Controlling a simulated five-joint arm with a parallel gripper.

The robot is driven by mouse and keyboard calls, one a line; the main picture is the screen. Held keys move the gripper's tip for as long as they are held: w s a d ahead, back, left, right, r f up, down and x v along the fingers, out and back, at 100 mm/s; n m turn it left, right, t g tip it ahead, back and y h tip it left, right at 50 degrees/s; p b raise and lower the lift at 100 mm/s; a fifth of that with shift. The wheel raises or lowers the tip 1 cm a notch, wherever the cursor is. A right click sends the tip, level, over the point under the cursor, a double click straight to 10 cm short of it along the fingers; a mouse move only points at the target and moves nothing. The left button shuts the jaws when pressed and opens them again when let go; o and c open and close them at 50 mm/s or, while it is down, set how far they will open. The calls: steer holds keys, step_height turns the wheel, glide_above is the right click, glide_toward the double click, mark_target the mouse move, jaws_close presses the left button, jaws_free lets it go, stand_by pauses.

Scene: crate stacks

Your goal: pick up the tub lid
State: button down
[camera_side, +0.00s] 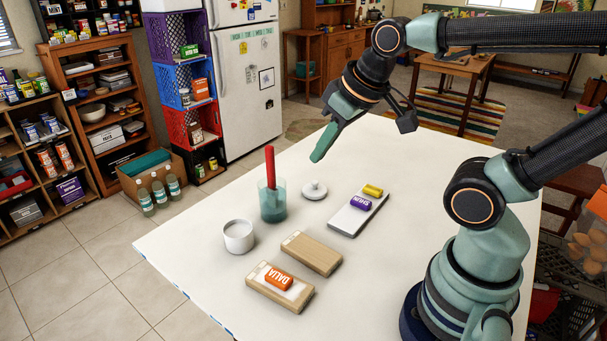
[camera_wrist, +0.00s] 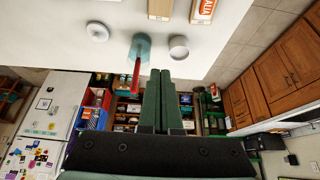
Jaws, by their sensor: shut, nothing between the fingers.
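The tub lid, a small white round lid with a knob (camera_side: 314,190), lies flat on the white table. It also shows at the upper left of the wrist view (camera_wrist: 97,31). A white open tub (camera_side: 239,236) stands to its left and nearer the side camera; in the wrist view it is to the lid's right (camera_wrist: 179,47). My gripper (camera_side: 317,156) is shut and empty, raised above the table, with its tips just above the lid in the side picture and apart from it. Its closed fingers (camera_wrist: 160,75) point away from the lid in the wrist view.
A teal glass (camera_side: 272,208) holding a red-handled tool (camera_side: 270,168) stands close left of the lid. A grey board (camera_side: 350,218) with yellow and purple packets lies right. Two wooden blocks (camera_side: 311,254) lie in front, one bearing an orange packet (camera_side: 279,279).

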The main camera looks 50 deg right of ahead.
jaws_free()
steer(key=m+g, duration=0.6)
steer(key=m, duration=1)
glide_above(316, 181)
step_height(316, 181, down, 14)
steer(key=r, duration=0.1)
step_height(316, 181, down, 12)
steer(key=shift+r, duration=0.1)
